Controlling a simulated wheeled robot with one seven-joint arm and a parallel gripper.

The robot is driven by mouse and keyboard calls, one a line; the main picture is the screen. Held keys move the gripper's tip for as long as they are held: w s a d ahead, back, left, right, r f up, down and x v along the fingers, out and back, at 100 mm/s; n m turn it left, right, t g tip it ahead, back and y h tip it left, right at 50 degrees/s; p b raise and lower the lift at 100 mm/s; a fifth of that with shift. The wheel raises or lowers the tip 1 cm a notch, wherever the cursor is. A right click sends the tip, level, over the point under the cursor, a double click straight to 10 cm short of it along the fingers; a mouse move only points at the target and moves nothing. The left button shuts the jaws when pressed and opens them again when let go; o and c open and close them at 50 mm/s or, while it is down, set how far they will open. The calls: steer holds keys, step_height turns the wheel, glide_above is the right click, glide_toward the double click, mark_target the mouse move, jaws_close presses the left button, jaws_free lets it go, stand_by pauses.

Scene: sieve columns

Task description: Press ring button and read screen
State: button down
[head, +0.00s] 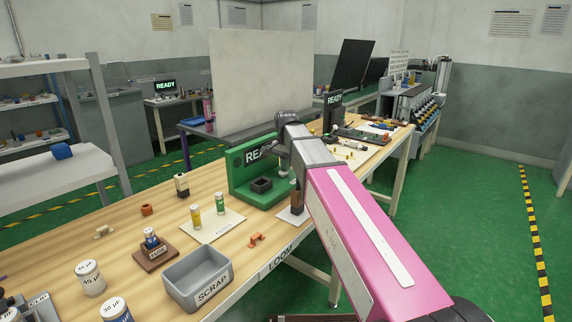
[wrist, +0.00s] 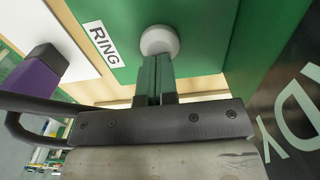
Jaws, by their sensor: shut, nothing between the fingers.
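The green station (head: 240,178) stands on the wooden table, a dark block in its recess. Its screen (head: 258,153) shows "REA" in the head view; my arm hides the rest. The wrist view shows "DY" on the dark screen (wrist: 292,112), sideways. A pale round button (wrist: 159,40) sits on the green surface beside a white "RING" label (wrist: 103,44). My gripper (wrist: 155,62) is shut and empty, its fingertips at the button's lower edge in the wrist view. I cannot tell whether they touch it.
A grey SCRAP bin (head: 198,278), a mat (head: 214,228) with two vials, and a small orange part (head: 256,240) lie left of my arm. Other READY screens stand at the back left (head: 165,86) and on the far table (head: 334,98). A pale panel (head: 260,80) rises behind the station.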

steer(key=shift+s+f, duration=0.2)
steer(key=shift+f, duration=0.7)
steer(key=shift+d, duration=0.1)
steer(key=shift+s, duration=0.15)
steer(key=shift+r, duration=0.35)
step_height(320, 180, up, 14)
steer(key=shift+w+r, duration=0.25)
steer(key=shift+w, duration=0.05)
